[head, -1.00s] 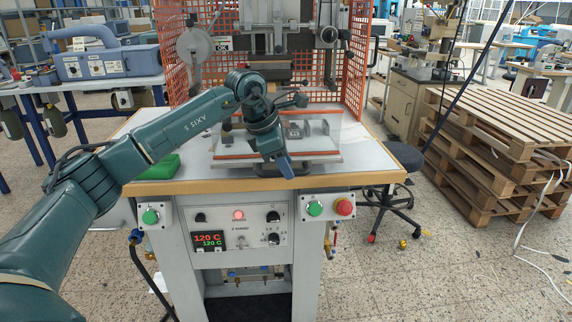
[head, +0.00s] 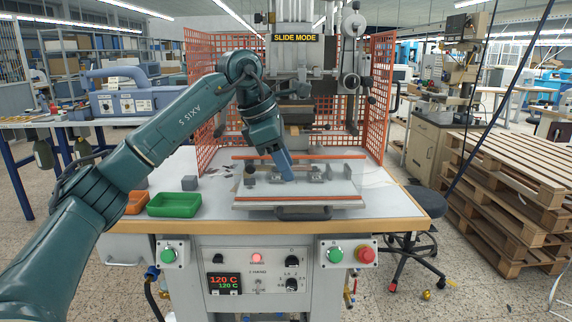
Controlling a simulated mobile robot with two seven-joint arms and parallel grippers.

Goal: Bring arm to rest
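My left arm comes in from the left and bends down over the foil stamping press's table. My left gripper (head: 284,168) points down just above or at the sliding plate (head: 245,188). Its fingers are small and partly lost against the plate, so I cannot tell whether they are open or shut. The plate has an orange-red strip along its front and back and a dark handle (head: 303,213) at the front. Small dark clamps (head: 317,174) sit on it. My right gripper is not in view.
A green tray (head: 174,205) and an orange tray (head: 136,203) stand on the table's left, near a grey block (head: 189,183). Orange mesh guards (head: 378,100) flank the press head (head: 293,90). A stool (head: 424,202) and stacked pallets (head: 500,190) stand at right.

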